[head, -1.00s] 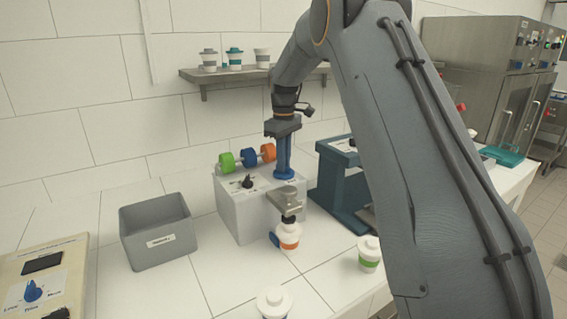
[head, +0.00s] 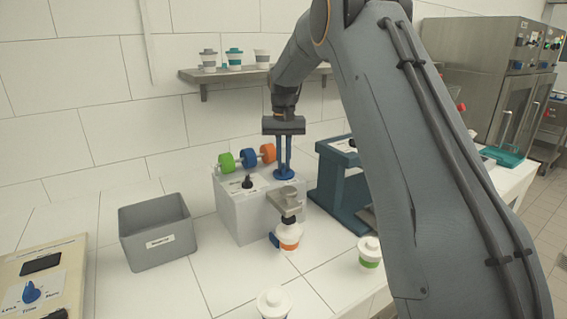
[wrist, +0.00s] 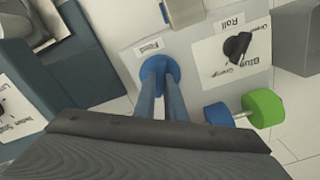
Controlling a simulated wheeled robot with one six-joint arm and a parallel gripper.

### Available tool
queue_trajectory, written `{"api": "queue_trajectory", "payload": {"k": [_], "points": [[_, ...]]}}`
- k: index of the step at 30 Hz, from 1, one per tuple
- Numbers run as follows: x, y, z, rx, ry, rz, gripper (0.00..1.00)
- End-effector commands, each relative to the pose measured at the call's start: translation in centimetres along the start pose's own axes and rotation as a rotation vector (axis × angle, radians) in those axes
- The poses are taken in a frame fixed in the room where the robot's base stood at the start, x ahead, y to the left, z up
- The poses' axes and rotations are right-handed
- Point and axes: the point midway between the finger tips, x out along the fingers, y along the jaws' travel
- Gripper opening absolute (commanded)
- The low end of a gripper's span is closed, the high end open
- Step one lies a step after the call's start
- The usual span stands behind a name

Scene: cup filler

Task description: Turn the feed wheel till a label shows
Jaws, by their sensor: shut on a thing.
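The feed wheel (head: 285,174) is a blue disc on top of the white machine (head: 250,216), beside a "Feed" sign in the wrist view. My gripper (head: 284,168) points straight down, its two fingers shut on the wheel; the wheel also shows in the wrist view (wrist: 160,72) between the fingertips, partly hidden by them. A metal outlet (head: 286,200) juts from the machine's front. Below it stands a white cup with an orange band (head: 289,236). I cannot make out a label at the outlet. A black roll selector knob (wrist: 237,46) sits beside the wheel.
Green (head: 226,162), blue (head: 248,158) and orange rolls (head: 267,153) sit on a rod behind. A grey bin (head: 155,232) stands left, a teal machine (head: 335,185) right. A green-banded cup (head: 369,252) and another cup (head: 274,303) stand in front.

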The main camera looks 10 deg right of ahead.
Motion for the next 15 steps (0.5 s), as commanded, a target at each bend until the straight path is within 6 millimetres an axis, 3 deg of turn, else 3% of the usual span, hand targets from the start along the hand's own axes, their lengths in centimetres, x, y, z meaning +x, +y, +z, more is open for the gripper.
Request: {"api": "queue_trajectory", "payload": {"k": [15], "points": [[-0.16, -0.09, 0.01, 0.141, 0.001, -0.001, 0.00]]}}
